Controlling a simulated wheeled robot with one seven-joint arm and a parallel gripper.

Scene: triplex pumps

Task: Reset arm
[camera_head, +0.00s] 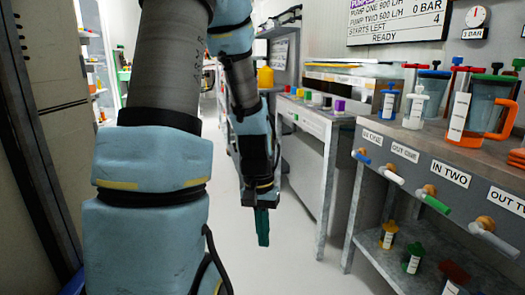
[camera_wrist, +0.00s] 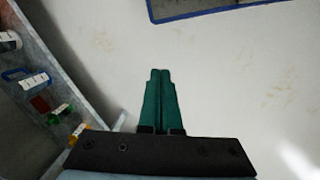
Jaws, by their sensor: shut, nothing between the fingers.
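My arm fills the left and middle of the head view. My gripper (camera_head: 262,226) hangs from it over the pale floor, pointing down, to the left of the benches. In the wrist view my gripper (camera_wrist: 160,75) shows its two green fingers side by side, shut, with nothing visible between them. It touches nothing that I can see; floor lies beyond the fingertips.
The pump bench (camera_head: 372,148) on the right holds jugs, coloured valves and labelled handles such as IN TWO (camera_head: 432,198). Its lower shelf (camera_head: 375,250) holds several coloured fittings. Another bench (camera_head: 313,122) stands behind. A wall sign (camera_head: 398,20) reads READY. The aisle floor (camera_head: 295,235) is clear.

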